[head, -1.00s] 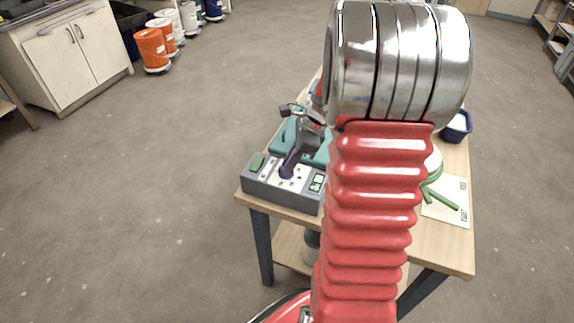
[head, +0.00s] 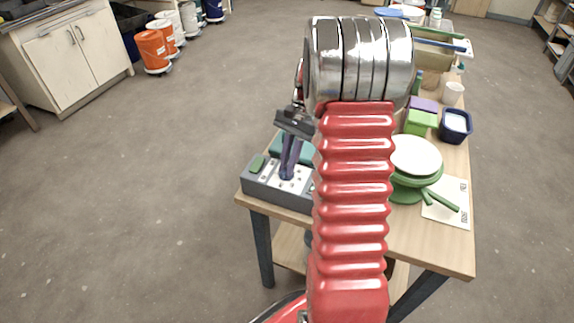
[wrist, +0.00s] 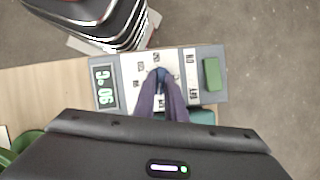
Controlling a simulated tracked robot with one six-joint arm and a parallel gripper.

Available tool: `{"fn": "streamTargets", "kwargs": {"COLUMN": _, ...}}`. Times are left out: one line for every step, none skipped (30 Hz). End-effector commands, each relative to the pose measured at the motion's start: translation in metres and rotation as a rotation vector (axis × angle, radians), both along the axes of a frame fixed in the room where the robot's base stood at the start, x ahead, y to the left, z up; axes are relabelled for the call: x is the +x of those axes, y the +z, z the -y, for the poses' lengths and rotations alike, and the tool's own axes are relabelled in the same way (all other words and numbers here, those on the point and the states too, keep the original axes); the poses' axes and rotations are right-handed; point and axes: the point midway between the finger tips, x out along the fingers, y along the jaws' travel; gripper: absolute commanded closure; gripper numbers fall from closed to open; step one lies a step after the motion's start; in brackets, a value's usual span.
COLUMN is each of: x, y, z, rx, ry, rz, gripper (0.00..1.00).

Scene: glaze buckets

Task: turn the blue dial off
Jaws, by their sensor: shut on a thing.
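The grey control box (head: 268,196) sits on the near left corner of the wooden table, and the wrist view looks down on it (wrist: 221,68). Its white plate carries dark printed marks. My gripper (head: 288,177) points down onto this plate with its purple fingers nearly upright. In the wrist view my gripper (wrist: 160,76) is closed around the small blue dial (wrist: 160,72), of which only a little shows between the fingertips. The dial's pointing direction is hidden. A lit display (wrist: 105,87) and a green button (wrist: 212,74) flank the plate.
A teal thing lies behind the control box.

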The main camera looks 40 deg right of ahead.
Motion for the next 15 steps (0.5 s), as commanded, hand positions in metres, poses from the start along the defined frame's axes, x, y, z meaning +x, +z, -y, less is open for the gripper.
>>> {"fn": "streamTargets", "kwargs": {"x": -0.0047, "y": -0.0041, "z": -0.0022, "rx": 0.006, "ry": 0.042, "rz": -0.018, "gripper": 1.00}}
{"fn": "streamTargets", "kwargs": {"x": -0.0042, "y": -0.0039, "z": -0.0021, "rx": 0.007, "ry": 0.065, "rz": -0.017, "gripper": 1.00}}
{"fn": "streamTargets", "kwargs": {"x": -0.0042, "y": -0.0038, "z": -0.0021, "rx": 0.006, "ry": 0.094, "rz": -0.017, "gripper": 1.00}}
{"fn": "streamTargets", "kwargs": {"x": -0.0044, "y": -0.0037, "z": -0.0020, "rx": 0.007, "ry": 0.115, "rz": -0.017, "gripper": 1.00}}
{"fn": "streamTargets", "kwargs": {"x": -0.0044, "y": -0.0038, "z": -0.0020, "rx": 0.007, "ry": 0.134, "rz": -0.018, "gripper": 1.00}}
{"fn": "streamTargets", "kwargs": {"x": -0.0043, "y": -0.0038, "z": -0.0022, "rx": 0.007, "ry": 0.157, "rz": -0.017, "gripper": 1.00}}
{"fn": "streamTargets", "kwargs": {"x": -0.0041, "y": -0.0038, "z": -0.0023, "rx": 0.007, "ry": 0.173, "rz": -0.017, "gripper": 1.00}}
{"fn": "streamTargets", "kwargs": {"x": -0.0039, "y": -0.0038, "z": -0.0022, "rx": 0.007, "ry": 0.189, "rz": -0.017, "gripper": 1.00}}
{"fn": "streamTargets", "kwargs": {"x": -0.0038, "y": -0.0037, "z": -0.0021, "rx": 0.007, "ry": 0.206, "rz": -0.017, "gripper": 1.00}}
{"fn": "streamTargets", "kwargs": {"x": -0.0038, "y": -0.0037, "z": -0.0021, "rx": 0.007, "ry": 0.218, "rz": -0.017, "gripper": 1.00}}
{"fn": "streamTargets", "kwargs": {"x": -0.0037, "y": -0.0036, "z": -0.0022, "rx": 0.007, "ry": 0.229, "rz": -0.017, "gripper": 1.00}}
{"fn": "streamTargets", "kwargs": {"x": -0.0037, "y": -0.0035, "z": -0.0022, "rx": 0.007, "ry": 0.241, "rz": -0.017, "gripper": 1.00}}
{"fn": "streamTargets", "kwargs": {"x": -0.0037, "y": -0.0034, "z": -0.0022, "rx": 0.007, "ry": 0.248, "rz": -0.017, "gripper": 1.00}}
{"fn": "streamTargets", "kwargs": {"x": -0.0037, "y": -0.0034, "z": -0.0022, "rx": 0.008, "ry": 0.254, "rz": -0.017, "gripper": 1.00}}
{"fn": "streamTargets", "kwargs": {"x": -0.0037, "y": -0.0033, "z": -0.0021, "rx": 0.008, "ry": 0.260, "rz": -0.018, "gripper": 1.00}}
